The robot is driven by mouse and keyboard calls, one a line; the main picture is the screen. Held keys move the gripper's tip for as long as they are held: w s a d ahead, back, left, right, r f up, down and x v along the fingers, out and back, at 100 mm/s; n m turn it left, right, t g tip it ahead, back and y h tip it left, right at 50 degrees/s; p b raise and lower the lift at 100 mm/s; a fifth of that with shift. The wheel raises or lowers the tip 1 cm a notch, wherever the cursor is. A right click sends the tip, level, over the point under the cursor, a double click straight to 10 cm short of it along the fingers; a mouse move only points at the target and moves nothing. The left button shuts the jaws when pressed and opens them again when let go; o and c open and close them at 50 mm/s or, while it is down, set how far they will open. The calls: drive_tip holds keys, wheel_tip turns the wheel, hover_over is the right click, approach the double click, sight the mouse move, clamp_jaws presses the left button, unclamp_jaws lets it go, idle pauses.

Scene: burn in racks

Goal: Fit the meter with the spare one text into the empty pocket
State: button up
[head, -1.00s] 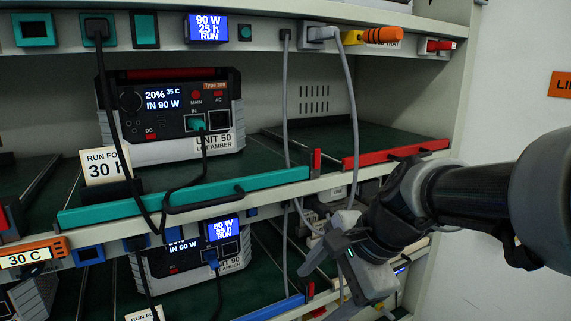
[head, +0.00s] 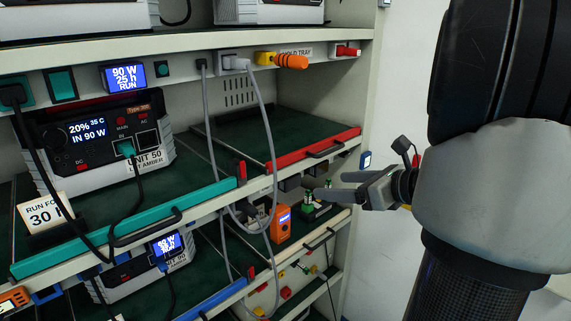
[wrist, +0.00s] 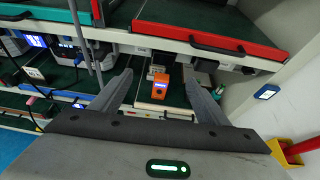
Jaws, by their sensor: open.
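My gripper (head: 333,186) is open and empty, to the right of the rack in the head view; its two fingers also show in the wrist view (wrist: 158,74). An orange unit with a small lit display (head: 281,225) stands on the lower shelf, and in the wrist view it (wrist: 160,88) appears between the fingers, beyond them. A lit blue meter reading 90 W 25 h RUN (head: 122,77) sits in the upper rail. I cannot read the orange unit's text, nor tell which pocket is empty.
A red-fronted tray (head: 310,150) and a teal-fronted tray (head: 130,228) edge the middle shelf. Unit 50 (head: 95,130) stands on the left. Grey cables (head: 211,130) hang in front of the rack. A small blue-framed panel (head: 366,159) is at the rack's right edge.

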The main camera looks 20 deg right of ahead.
approach(294, 182)
drive_tip(key=x, duration=1)
drive_tip(key=shift+w+a, duration=0.1)
drive_tip(key=shift+c, duration=0.2)
drive_tip(key=c, duration=1.4)
